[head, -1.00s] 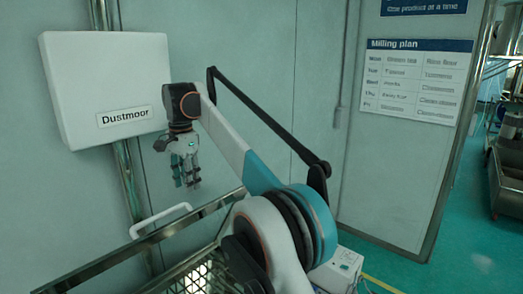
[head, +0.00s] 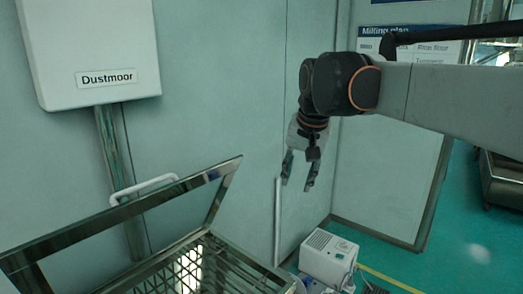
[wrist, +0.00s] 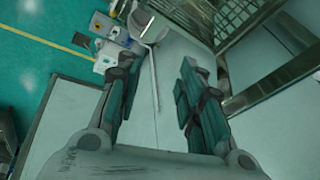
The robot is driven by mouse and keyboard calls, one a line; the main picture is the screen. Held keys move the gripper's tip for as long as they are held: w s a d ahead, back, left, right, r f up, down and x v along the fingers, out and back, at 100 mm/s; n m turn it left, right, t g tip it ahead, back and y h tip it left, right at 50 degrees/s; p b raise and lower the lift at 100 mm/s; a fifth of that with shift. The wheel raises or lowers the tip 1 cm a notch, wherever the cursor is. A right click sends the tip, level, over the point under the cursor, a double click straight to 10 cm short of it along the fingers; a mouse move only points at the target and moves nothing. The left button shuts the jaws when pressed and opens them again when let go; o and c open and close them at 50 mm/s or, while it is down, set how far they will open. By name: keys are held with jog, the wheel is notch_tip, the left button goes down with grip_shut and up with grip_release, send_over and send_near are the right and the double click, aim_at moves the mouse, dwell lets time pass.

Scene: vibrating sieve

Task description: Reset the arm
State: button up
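My gripper (head: 299,171) hangs from my outstretched arm near the middle of the head view, in front of the pale wall panels. Its fingers point down and stand apart with nothing between them. In the wrist view my gripper (wrist: 158,82) also shows two separated fingers with an empty gap. The sieve's metal frame (head: 222,195) is tilted up at the lower left, with a white handle (head: 143,189) on it. My gripper is to the right of this frame and touches nothing that I can see.
A white box-shaped device (head: 327,258) stands on the floor at the lower right. A Dustmoor cabinet (head: 90,50) hangs on the wall at the upper left. A milling plan sign (head: 375,31) is partly hidden by my arm. Green floor (head: 400,272) lies open at the right.

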jog(key=s+d+f+n+t+b, duration=0.1)
jog(key=s+d+f+b, duration=0.3)
jog(key=s+f, duration=0.8)
jog(key=s+d+f+n+t+b, duration=0.2)
jog(key=s+d+f+b, duration=0.2)
jog(key=s+f, duration=0.8)
notch_tip(320, 180, down, 2)
jog(key=shift+d+f+n+h+b, duration=0.1)
jog(key=shift+d+n+h+b, duration=0.25)
jog(key=shift+d, duration=0.65)
